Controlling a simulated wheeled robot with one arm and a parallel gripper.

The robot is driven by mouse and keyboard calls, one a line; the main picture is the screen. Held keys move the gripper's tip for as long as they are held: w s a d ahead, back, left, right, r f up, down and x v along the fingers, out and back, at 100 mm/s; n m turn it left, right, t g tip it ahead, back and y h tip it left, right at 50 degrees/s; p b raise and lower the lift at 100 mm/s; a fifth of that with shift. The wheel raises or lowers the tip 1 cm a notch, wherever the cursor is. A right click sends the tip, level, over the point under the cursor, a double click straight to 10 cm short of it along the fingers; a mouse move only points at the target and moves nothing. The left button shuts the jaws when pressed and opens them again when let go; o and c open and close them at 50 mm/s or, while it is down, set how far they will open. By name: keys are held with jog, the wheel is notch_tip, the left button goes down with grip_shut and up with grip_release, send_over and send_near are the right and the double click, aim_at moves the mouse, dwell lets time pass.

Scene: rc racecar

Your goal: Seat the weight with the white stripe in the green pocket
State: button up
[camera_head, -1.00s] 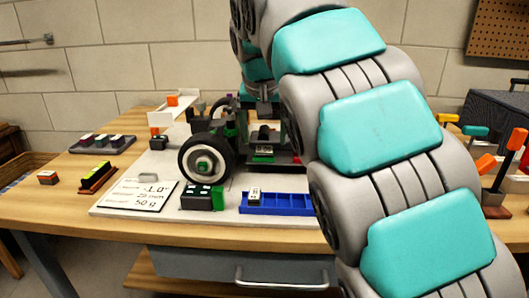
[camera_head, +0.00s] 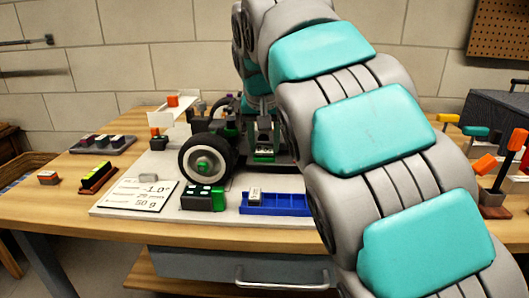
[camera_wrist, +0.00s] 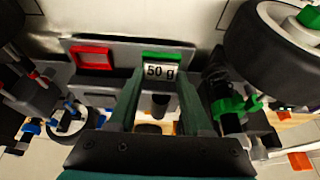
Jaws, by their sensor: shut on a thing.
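My gripper (camera_wrist: 162,102) is shut on a small weight with a pale "50 g" face (camera_wrist: 160,72). Its white stripe cannot be made out. In the wrist view the weight is between the fingertips, right at the green-marked pocket (camera_wrist: 162,56); I cannot tell whether it is in the pocket or just above it. A red-marked pocket (camera_wrist: 92,58) is beside it on the left. In the head view my gripper (camera_head: 264,140) points down over the car's chassis, behind the front wheel. The green mark (camera_head: 263,159) shows just below it.
The car's wheel (camera_head: 207,161) is close to the left of my gripper. A blue tray (camera_head: 290,206) holds another pale-topped block (camera_head: 255,194). A dark box with a green end (camera_head: 203,197) and a printed card (camera_head: 139,195) lie in front. Coloured-handled tools (camera_head: 497,175) stand right.

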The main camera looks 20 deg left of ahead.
aim_at(265, 147)
grip_shut()
jog(key=shift+r, duration=0.15)
jog(key=shift+r, duration=1.65)
jog(key=s+d, duration=0.2)
jog(key=s, duration=0.5)
jog(key=s+d+r+b, duration=0.1)
jog(key=s, duration=0.7)
jog(key=shift+s+d+r, duration=0.25)
jog(key=shift+s+d, duration=0.05)
jog(key=shift+d, duration=0.05)
